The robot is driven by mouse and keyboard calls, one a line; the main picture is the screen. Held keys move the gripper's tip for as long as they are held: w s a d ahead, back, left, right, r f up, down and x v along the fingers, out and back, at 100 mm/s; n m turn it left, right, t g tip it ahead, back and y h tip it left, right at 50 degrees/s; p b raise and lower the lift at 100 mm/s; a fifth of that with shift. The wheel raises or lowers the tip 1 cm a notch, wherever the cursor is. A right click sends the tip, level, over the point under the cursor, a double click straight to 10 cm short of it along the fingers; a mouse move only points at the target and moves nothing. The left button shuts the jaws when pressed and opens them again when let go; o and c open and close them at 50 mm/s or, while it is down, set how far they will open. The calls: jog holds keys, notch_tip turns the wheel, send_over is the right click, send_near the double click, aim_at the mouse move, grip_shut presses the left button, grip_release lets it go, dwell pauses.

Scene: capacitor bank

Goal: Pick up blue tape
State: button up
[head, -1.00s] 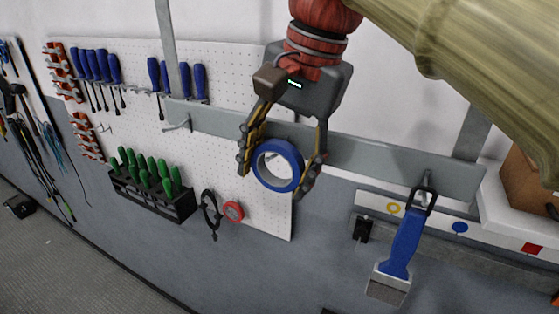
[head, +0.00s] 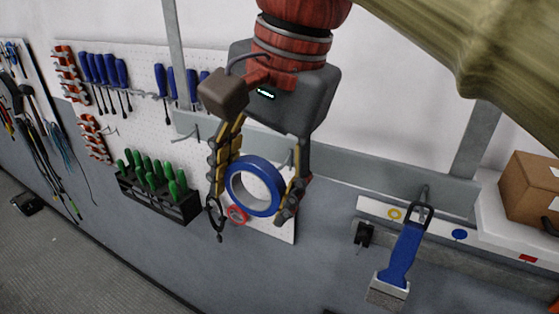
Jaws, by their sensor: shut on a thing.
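The blue tape (head: 236,196) is a roll with a pale inner core, seen in the head view near the middle. My gripper (head: 254,199) points downward and is shut on the tape, with one finger on its left side and one on its right. The roll is held in front of the wall, and a hook on the wall rail shows behind it. The roll's lower edge overlaps the white pegboard in the picture.
Blue screwdrivers (head: 107,77) hang on the pegboard at the left, above a black rack (head: 172,206) of green-handled tools. A red tape roll (head: 237,215) hangs behind my gripper.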

jog(key=s+a, duration=0.4)
jog(key=s, duration=0.6)
dwell(0.3)
